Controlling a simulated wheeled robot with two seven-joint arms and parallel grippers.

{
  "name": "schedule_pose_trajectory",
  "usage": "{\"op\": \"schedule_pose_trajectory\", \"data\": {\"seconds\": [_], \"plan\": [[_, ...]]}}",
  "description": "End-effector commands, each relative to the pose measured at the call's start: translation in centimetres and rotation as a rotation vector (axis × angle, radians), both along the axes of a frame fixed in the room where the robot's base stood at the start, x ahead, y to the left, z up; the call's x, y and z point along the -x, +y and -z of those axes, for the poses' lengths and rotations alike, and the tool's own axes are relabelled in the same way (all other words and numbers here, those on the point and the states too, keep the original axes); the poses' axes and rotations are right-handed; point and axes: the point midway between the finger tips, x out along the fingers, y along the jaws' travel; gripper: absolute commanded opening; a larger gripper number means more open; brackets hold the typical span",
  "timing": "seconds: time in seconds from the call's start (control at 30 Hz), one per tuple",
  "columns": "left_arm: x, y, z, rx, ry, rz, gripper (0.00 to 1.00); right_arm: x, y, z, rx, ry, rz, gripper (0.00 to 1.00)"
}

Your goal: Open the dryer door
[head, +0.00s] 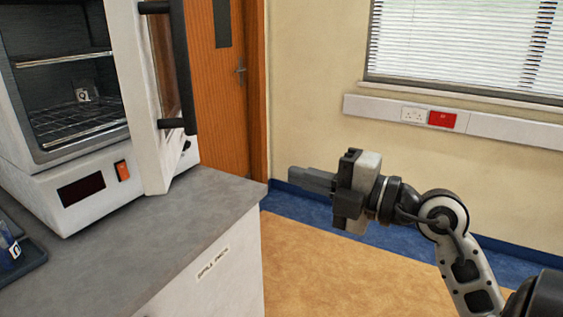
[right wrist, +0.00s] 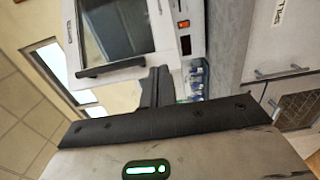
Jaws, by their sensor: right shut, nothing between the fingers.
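The dryer (head: 65,95) is a white box on the grey counter at the left of the head view. Its door (head: 145,110) stands open, swung out towards the right, with a dark vertical handle (head: 181,65) on its outer side. Wire racks show in the open chamber. My right gripper (head: 292,178) is shut and empty, to the right of the door and apart from it, beyond the counter's edge. In the right wrist view, the door's window (right wrist: 115,30) and dark handle (right wrist: 110,67) appear past my fingers (right wrist: 158,82). My left gripper is out of view.
The grey counter (head: 160,235) ends just right of the dryer. A blue tray (head: 30,255) with a blue item lies at the left edge. A wooden room door (head: 215,110) stands behind. Free floor (head: 320,265) lies below my right arm.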

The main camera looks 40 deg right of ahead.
Motion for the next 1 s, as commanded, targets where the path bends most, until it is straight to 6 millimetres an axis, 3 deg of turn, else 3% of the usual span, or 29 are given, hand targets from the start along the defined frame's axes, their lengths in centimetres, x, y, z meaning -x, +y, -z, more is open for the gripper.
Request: {"op": "schedule_pose_trajectory", "data": {"seconds": [0.17,0.53,0.7,1.0], "plan": [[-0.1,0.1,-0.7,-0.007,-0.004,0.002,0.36,-2.2,0.9,-0.3,0.004,0.001,-0.001,0.00],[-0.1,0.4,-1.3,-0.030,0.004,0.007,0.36,-9.4,3.7,-0.3,0.002,0.000,-0.001,0.00],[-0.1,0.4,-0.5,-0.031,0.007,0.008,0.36,-9.2,0.7,0.2,0.004,0.004,0.002,0.00],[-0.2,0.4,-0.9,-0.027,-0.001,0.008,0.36,-9.2,-0.5,0.1,0.002,0.001,0.000,0.00]]}}
